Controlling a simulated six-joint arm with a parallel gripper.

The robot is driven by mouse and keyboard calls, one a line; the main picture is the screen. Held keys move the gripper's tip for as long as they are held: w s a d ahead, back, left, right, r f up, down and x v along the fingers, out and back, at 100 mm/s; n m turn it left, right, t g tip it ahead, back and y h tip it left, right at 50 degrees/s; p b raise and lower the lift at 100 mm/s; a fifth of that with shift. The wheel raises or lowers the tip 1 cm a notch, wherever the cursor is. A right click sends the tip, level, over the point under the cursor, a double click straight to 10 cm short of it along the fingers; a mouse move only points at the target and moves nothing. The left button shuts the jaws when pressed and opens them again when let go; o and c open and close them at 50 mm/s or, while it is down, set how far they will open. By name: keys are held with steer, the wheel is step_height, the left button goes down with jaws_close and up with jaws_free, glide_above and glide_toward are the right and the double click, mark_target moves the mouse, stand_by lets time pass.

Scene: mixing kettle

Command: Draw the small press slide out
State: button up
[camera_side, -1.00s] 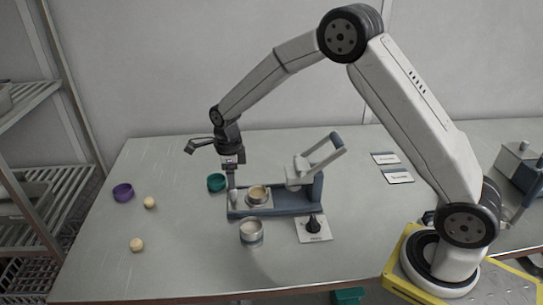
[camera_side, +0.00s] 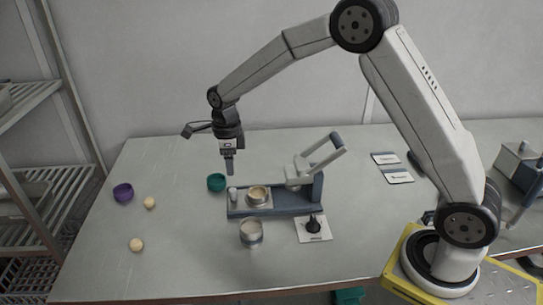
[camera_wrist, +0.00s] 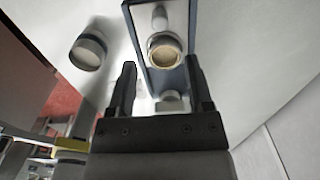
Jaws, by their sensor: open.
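The small press (camera_side: 298,208) stands mid-table, with a blue-grey base and a pale raised lever at its right end. Its slide (camera_side: 268,203) lies on the left part of the base, clear to the left of the press head. A round metal cup (camera_side: 258,193) with tan contents sits on the slide, and an upright pale knob (camera_side: 233,194) stands at its left end. The wrist view shows the cup (camera_wrist: 165,50) and knob (camera_wrist: 159,18) too. My gripper (camera_side: 230,173) is open and empty, above the knob end and apart from it; its fingers (camera_wrist: 160,62) point toward the press.
A metal pot (camera_side: 251,235) and a dark tamper on a white card (camera_side: 314,228) stand in front of the press. A teal bowl (camera_side: 216,182) is close behind left. A purple bowl (camera_side: 123,193) and two dough balls (camera_side: 150,203) lie left.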

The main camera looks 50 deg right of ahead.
steer(key=shift+r, duration=1.7)
steer(key=shift+s, duration=0.1)
steer(key=s+d+f+n+t, duration=0.1)
steer(key=s+n, duration=1)
steer(key=n, duration=0.2)
steer(key=s+f+n+t, duration=0.1)
steer(key=s+f+n, duration=0.1)
steer(key=s+n, duration=0.9)
steer(key=shift+d+f+n+t, duration=0.3)
steer(key=shift+d+n, duration=0.1)
steer(key=shift+n, duration=1.1)
